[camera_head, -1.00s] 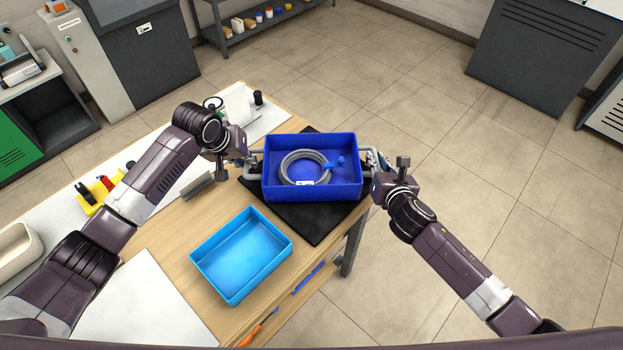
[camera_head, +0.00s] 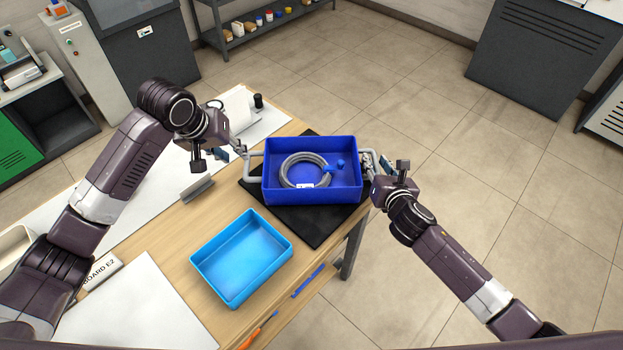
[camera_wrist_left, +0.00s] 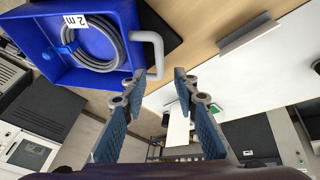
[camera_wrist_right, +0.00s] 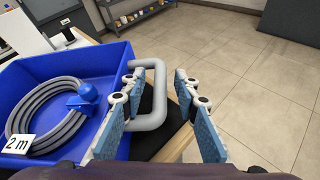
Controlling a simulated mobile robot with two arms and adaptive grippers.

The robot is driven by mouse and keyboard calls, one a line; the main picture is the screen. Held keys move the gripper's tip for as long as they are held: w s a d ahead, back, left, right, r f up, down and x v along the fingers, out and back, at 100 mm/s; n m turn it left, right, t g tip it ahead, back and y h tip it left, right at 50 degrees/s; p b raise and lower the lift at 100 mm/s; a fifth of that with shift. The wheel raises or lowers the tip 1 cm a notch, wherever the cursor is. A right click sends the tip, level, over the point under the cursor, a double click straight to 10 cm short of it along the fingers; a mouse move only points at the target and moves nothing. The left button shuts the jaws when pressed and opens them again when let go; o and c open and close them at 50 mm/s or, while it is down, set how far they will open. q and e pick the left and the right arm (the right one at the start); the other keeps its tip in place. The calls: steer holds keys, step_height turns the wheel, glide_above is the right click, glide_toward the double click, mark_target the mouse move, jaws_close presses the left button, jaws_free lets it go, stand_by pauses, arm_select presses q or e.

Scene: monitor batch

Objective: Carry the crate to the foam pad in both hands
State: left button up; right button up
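The dark blue crate (camera_head: 312,197) holds a coiled grey hose (camera_head: 288,178) with a blue fitting and a "2 m" label. It appears to rest level on the black foam pad (camera_head: 316,230), whose edges show around it. My left gripper (camera_head: 241,150) is open and empty beside the crate's left handle (camera_head: 251,168); in the left wrist view the handle (camera_wrist_left: 156,50) lies just past the fingertips. My right gripper (camera_head: 368,163) is open at the right handle; in the right wrist view the handle bar (camera_wrist_right: 158,92) lies between its spread fingers, with gaps visible.
A light blue empty tray (camera_head: 242,258) stands on the wooden table (camera_head: 185,250) in front of the crate. A small grey angled holder (camera_head: 198,189) is left of the pad. The table's right edge is close to the pad, with open floor (camera_head: 480,180) beyond.

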steer(key=shift+s, duration=0.1)
arm_select(q)
steer(key=shift+v, duration=1.15)
arm_select(e)
steer(key=v, duration=1.1)
steer(key=shift+s+r, duration=0.2)
steer(key=shift+s, duration=0.15)
